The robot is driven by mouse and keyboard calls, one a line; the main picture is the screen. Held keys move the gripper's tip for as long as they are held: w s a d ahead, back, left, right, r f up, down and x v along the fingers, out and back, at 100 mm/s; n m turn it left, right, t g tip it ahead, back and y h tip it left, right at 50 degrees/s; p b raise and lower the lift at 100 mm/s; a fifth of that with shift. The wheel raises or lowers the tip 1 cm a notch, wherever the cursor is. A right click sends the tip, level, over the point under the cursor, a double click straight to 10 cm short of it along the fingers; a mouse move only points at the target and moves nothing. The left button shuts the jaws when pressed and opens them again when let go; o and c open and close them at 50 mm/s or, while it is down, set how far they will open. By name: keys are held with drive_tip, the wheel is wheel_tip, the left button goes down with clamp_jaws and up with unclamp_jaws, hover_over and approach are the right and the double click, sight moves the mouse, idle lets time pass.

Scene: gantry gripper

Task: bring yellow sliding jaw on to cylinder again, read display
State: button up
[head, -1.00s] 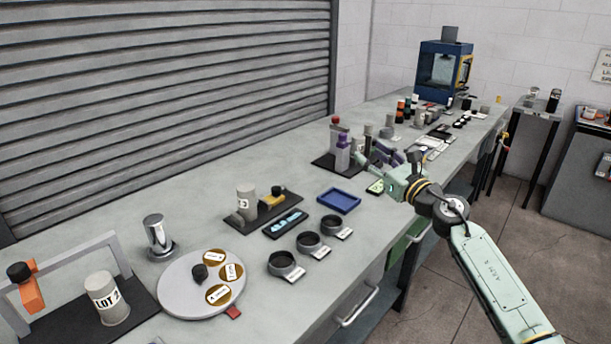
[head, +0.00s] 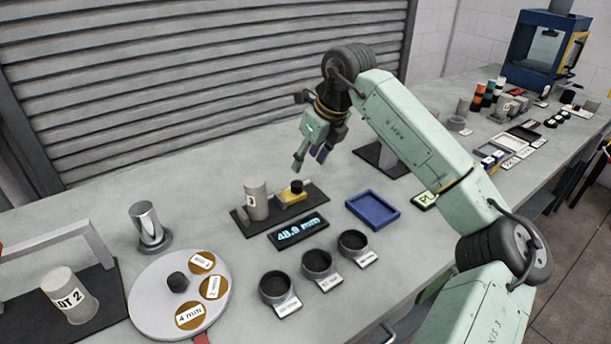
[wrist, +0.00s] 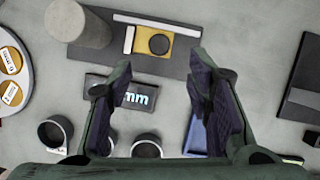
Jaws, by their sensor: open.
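The grey cylinder (head: 257,198) stands upright on a black base (head: 242,223). The yellow sliding jaw (head: 291,196), topped by a black knob, sits to its right on the same base. In the wrist view a narrow gap shows between the cylinder (wrist: 72,22) and the pale face beside the yellow jaw (wrist: 150,43). The display (head: 297,230) in front reads 48.9 mm in blue; the left finger hides part of it in the wrist view.
A blue tray (head: 373,209) lies to the right of the display. Several dark rings (head: 317,263) stand in front. A round plate (head: 150,300) with labelled discs and a chrome post (head: 147,225) are on the left. The bench between shutter and base is clear.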

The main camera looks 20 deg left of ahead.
sight(297, 183)
drive_tip(key=p+x, duration=0.2)
drive_tip(key=x, duration=0.7)
drive_tip(key=shift+f, duration=0.1)
clamp_jaws()
idle(0.4)
